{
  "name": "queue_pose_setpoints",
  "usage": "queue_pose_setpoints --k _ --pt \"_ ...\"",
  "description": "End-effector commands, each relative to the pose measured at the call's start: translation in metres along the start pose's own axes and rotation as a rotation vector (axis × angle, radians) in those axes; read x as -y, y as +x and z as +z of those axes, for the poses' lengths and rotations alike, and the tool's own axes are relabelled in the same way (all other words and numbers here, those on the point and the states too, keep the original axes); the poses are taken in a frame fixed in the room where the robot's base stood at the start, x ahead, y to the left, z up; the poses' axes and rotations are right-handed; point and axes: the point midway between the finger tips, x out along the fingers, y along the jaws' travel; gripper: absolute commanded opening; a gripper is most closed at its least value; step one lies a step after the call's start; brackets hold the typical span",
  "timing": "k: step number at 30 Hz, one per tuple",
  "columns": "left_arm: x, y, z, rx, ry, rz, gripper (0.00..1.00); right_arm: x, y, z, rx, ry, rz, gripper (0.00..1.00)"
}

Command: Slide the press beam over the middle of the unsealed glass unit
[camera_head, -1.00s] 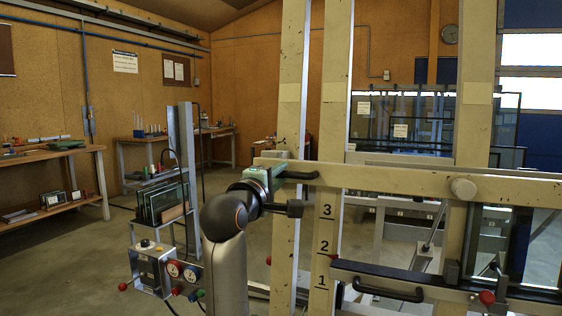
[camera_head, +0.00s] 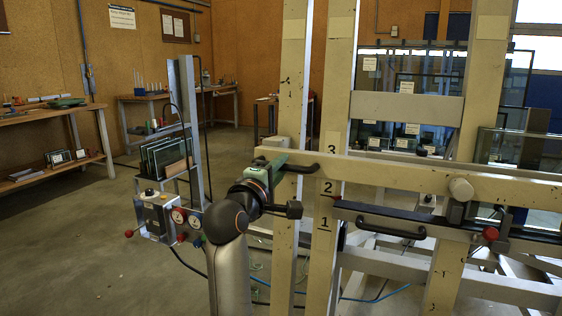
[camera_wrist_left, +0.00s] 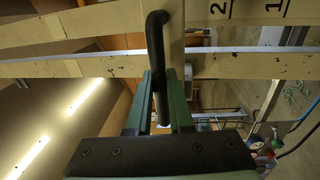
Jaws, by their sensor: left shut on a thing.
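The press beam (camera_head: 400,174) is a long cream horizontal bar across the upright posts, with a round knob at its right. At the numbered post it lies between the marks 3 and 2. My left gripper (camera_head: 288,167), with green fingers, is shut on the black handle (camera_head: 304,169) at the beam's left end. The wrist view shows the handle (camera_wrist_left: 156,50) between the fingers (camera_wrist_left: 162,95). The glass unit (camera_head: 525,152) stands at the right, partly hidden by the beam, and shows above it. My right gripper is not in view.
A lower rail (camera_head: 355,212) with its own black handle (camera_head: 392,229) and red knobs runs below the beam, with a narrow gap. A gauge box (camera_head: 156,216) stands left of my arm. Cables lie on the floor behind the posts.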

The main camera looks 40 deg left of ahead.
Motion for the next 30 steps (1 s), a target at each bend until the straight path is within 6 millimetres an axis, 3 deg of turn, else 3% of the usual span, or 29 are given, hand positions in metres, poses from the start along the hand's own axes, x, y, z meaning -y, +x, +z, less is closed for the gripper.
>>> queue_pose_setpoints --k 11,12,19,30 --pt "0.0042 0.0002 0.0017 0.005 -0.001 -0.008 0.0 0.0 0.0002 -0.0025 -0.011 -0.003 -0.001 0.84" --pt "0.0041 0.0002 0.0017 0.005 -0.001 -0.008 0.22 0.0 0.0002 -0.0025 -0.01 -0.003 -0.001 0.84" --pt "0.0026 0.0001 0.001 0.003 -0.001 -0.004 0.48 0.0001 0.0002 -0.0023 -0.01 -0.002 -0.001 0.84" --pt "0.0011 0.0007 0.0005 0.001 -0.001 0.0 0.5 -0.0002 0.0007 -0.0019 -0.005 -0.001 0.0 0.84"
